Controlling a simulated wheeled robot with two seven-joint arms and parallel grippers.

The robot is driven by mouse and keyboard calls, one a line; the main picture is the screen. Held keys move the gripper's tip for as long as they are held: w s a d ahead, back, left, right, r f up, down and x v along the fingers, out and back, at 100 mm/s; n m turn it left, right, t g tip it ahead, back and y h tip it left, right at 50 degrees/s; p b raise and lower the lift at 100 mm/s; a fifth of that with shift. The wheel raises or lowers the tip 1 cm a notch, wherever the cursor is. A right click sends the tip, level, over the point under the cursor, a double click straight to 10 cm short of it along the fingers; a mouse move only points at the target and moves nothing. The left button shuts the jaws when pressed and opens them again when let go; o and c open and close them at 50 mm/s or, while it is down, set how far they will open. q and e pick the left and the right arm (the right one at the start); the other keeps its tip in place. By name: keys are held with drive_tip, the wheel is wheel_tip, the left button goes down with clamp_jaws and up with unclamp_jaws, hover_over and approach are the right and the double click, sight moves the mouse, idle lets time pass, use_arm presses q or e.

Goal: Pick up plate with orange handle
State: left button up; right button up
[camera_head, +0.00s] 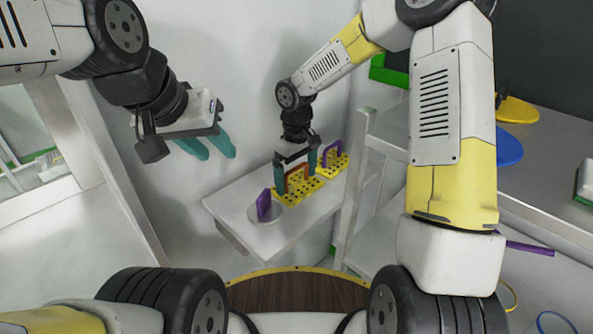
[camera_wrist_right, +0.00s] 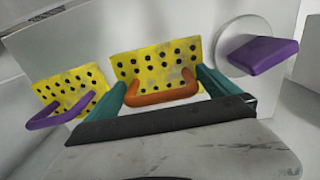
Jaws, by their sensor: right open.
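The yellow perforated plate with an orange handle (camera_head: 311,187) lies on the small white table, in the middle of the row. Its orange handle (camera_wrist_right: 162,94) shows between the fingers in the right wrist view. My right gripper (camera_head: 297,178) is over this plate with its teal fingers open, one on each side of the orange handle. Whether the fingers touch the handle I cannot tell. My left gripper (camera_head: 208,150) hangs in the air left of the table, with its two teal fingers apart and nothing between them.
A second yellow plate with a purple handle (camera_head: 334,155) lies just behind the orange-handled one. A round grey disc with a purple handle (camera_head: 264,208) is on the white table (camera_head: 270,238) in front. A white frame post (camera_head: 354,190) stands close to the right of the table.

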drive_tip(key=c, duration=1.7)
